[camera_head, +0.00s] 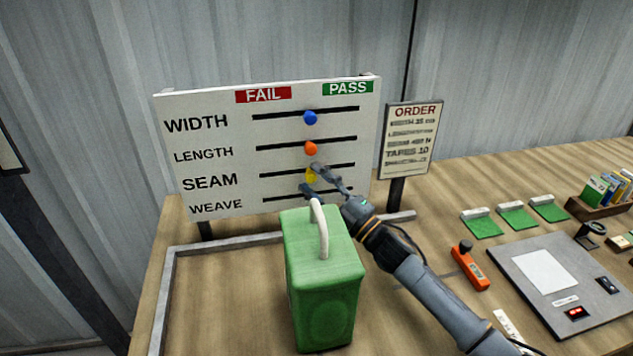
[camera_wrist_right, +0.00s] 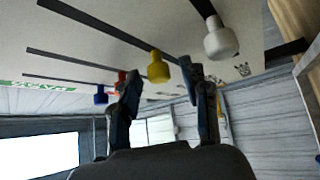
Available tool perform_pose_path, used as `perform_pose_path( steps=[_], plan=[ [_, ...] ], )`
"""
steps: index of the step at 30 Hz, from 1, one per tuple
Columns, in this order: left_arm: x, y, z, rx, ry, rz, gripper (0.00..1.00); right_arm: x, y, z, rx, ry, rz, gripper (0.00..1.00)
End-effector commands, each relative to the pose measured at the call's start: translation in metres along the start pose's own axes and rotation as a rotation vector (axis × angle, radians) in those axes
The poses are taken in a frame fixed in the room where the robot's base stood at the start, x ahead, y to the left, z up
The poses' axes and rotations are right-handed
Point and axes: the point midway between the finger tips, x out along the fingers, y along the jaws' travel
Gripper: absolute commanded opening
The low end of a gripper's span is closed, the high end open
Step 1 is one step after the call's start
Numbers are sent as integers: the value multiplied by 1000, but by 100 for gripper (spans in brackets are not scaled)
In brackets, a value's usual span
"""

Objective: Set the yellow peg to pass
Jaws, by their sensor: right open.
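The yellow peg (camera_head: 311,176) sits in the SEAM slot of the white board (camera_head: 215,152), near the slot's middle, between the FAIL label (camera_head: 263,95) and the PASS label (camera_head: 347,88). My right gripper (camera_head: 312,179) is open at the board, with one finger above and one below the yellow peg. In the right wrist view, the yellow peg (camera_wrist_right: 158,68) shows between the tips of the open fingers (camera_wrist_right: 161,82). I cannot tell whether either finger touches it. My left gripper is not in view.
The blue peg (camera_head: 311,118) and orange peg (camera_head: 311,149) are mid-slot above. A white peg (camera_wrist_right: 220,40) neighbours the yellow one. A green box with a pale handle (camera_head: 322,280) stands before the board, close to my right arm. An order sign (camera_head: 408,140) stands right of the board.

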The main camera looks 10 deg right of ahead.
Motion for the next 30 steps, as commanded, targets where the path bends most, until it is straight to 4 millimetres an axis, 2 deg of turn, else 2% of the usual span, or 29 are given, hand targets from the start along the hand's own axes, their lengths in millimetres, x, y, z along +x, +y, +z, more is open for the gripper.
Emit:
perform_pose_path(
  steps=[1,6,8,16,24,30],
  plan=[
    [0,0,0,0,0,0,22,0,0,0,0,0,0,44],
    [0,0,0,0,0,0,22,0,0,0,0,0,0,9],
    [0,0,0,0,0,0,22,0,0,0,0,0,0,0],
    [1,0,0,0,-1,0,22,-3,2,4,-2,-2,-1,0],
    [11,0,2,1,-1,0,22,-36,27,47,-7,-5,-1,0],
    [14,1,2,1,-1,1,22,-49,40,63,-2,-2,0,0]
  ],
)
